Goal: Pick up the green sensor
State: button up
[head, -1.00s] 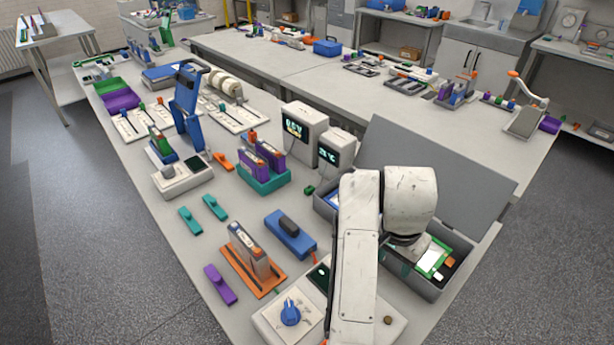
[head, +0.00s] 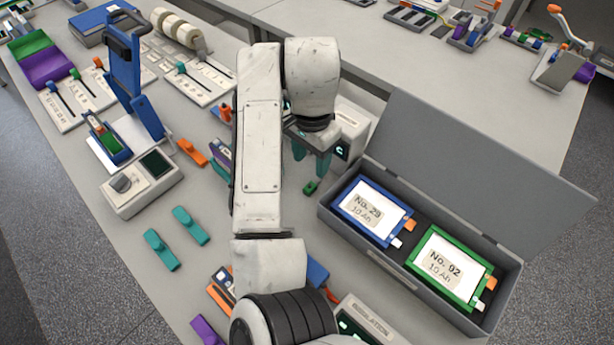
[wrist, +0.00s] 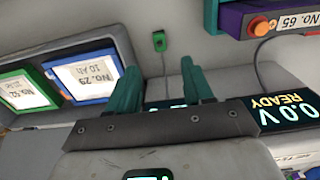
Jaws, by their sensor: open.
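The green sensor (head: 310,187) is a small green block with a dark top, lying on the bench left of the grey battery box. In the wrist view the green sensor (wrist: 159,41) shows ahead of the fingertips, roughly between them, with a thin dark cable running from it. My gripper (head: 311,162) is open and empty, its teal fingers pointing down above and behind the sensor in the head view. The two fingers (wrist: 160,70) stand apart in the wrist view and do not touch the sensor.
The open grey box (head: 395,275) with blue-framed and green-framed cells stands right of the sensor. A meter (head: 348,122) stands close behind my gripper; its display (wrist: 285,112) is near the fingers. Purple cells in a teal holder (wrist: 212,12) lie on the sensor's other side.

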aim_at(310, 187)
notch_tip(310, 187, down, 4)
jog(key=shift+r, duration=0.25)
jog(key=shift+s+a+f+p, duration=0.1)
jog(key=shift+f+p, duration=0.7)
jog(key=shift+f, duration=2)
jog(key=shift+c, duration=0.4)
grip_shut()
